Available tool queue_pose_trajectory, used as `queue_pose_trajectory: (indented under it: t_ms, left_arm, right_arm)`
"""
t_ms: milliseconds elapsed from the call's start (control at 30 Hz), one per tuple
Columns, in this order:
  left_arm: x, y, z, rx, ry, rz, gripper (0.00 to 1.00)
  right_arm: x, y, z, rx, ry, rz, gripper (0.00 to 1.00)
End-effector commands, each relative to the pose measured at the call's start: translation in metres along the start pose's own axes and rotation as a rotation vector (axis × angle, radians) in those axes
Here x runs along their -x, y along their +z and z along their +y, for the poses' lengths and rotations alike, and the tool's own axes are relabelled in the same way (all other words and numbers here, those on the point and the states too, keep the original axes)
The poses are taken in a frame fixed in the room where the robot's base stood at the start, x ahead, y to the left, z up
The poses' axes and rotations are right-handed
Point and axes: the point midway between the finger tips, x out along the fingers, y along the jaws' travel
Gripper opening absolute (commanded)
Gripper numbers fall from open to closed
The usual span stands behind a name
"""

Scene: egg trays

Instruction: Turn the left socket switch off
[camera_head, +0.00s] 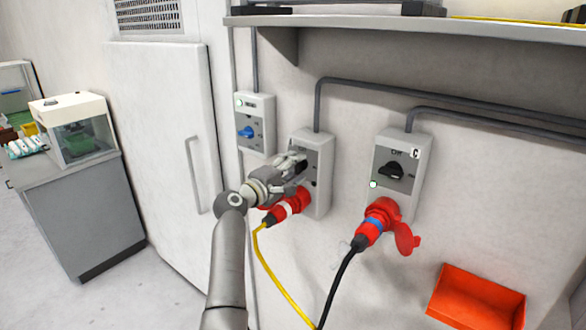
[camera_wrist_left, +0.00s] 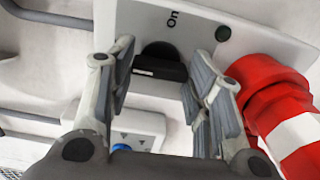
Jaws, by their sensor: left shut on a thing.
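The left socket (camera_head: 322,150) is a grey wall box with a rotary switch above a red plug (camera_head: 291,203) on a yellow cable. My left gripper (camera_head: 297,162) is at its switch, coming from the lower left, and largely hides it in the head view. In the left wrist view, the black switch knob (camera_wrist_left: 160,68) lies between the fingers (camera_wrist_left: 165,80), and the gripper is shut on it. The word "On" (camera_wrist_left: 173,20) is printed beside the knob. My right gripper is not in view.
The right socket (camera_head: 405,153) has a black knob and a red plug (camera_head: 378,222) on a black cable. A small box with a blue knob (camera_head: 246,132) is at the left. A shelf (camera_head: 420,30) juts out above. A red bin (camera_head: 475,300) is at lower right.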

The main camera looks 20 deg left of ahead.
Motion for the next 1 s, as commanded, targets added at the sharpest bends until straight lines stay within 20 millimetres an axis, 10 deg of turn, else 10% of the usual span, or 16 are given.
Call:
queue_pose_trajectory:
  t_ms: [133, 167, 333, 1000]
  left_arm:
    - [0.0, 0.0, 0.001, 0.003, 0.003, 0.001, 0.22]
    - [0.0, 0.0, 0.001, 0.003, 0.003, 0.001, 0.48]
    - [0.0, 0.0, 0.001, 0.002, 0.002, 0.0, 0.68]
    - [0.037, -0.001, -0.001, -0.003, 0.0, 0.003, 0.68]
  right_arm:
    - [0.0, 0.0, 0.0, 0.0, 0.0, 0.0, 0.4]
    - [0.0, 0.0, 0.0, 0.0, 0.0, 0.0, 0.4]
    - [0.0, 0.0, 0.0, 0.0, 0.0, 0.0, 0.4]
    - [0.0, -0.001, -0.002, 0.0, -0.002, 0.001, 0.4]
